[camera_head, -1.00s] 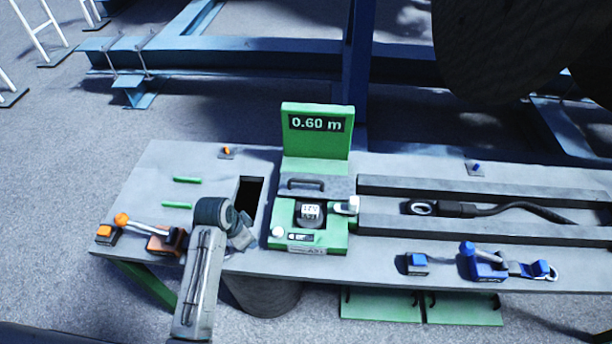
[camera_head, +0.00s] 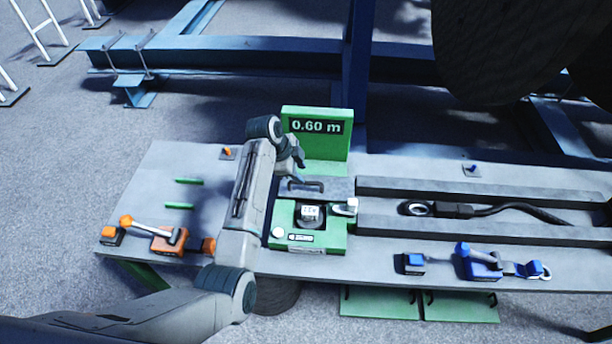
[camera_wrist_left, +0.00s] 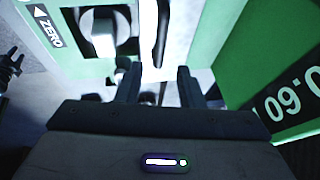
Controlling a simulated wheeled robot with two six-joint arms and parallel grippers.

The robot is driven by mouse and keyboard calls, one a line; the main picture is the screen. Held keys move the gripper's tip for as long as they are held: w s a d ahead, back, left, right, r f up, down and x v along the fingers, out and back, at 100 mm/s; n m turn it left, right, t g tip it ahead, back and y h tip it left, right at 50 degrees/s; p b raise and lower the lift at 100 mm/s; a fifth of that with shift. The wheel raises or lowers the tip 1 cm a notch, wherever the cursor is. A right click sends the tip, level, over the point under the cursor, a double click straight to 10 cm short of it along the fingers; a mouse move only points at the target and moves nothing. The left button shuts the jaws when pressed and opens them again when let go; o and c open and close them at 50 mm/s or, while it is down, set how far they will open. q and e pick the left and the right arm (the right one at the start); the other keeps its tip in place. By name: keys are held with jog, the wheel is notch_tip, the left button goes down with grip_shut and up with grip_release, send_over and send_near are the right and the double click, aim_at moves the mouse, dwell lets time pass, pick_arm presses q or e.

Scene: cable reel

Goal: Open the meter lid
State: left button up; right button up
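The green meter (camera_head: 281,240) stands on the bench, with a display panel (camera_head: 330,127) reading 0.60 m at its back. Its grey lid (camera_head: 338,188) with a dark handle (camera_head: 306,185) lies flat across the meter, behind the counter window. My left gripper (camera_head: 300,160) is above the lid's back left side, in front of the display, partly hidden by its wrist. In the left wrist view its two fingers (camera_wrist_left: 159,85) are apart with nothing held between them. The dark handle (camera_wrist_left: 163,38) shows beyond the gap, apart from the fingers. My right gripper is not identifiable.
An orange clamp (camera_head: 168,242) is on the bench's left, a blue clamp (camera_head: 484,264) at the front right. A cable (camera_head: 510,207) lies between grey rails (camera_head: 480,190) right of the meter.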

aim_at(306, 183)
pick_arm(q)
jog(key=shift+p+x, duration=0.5)
jog(key=shift+x, duration=2.25)
grip_shut()
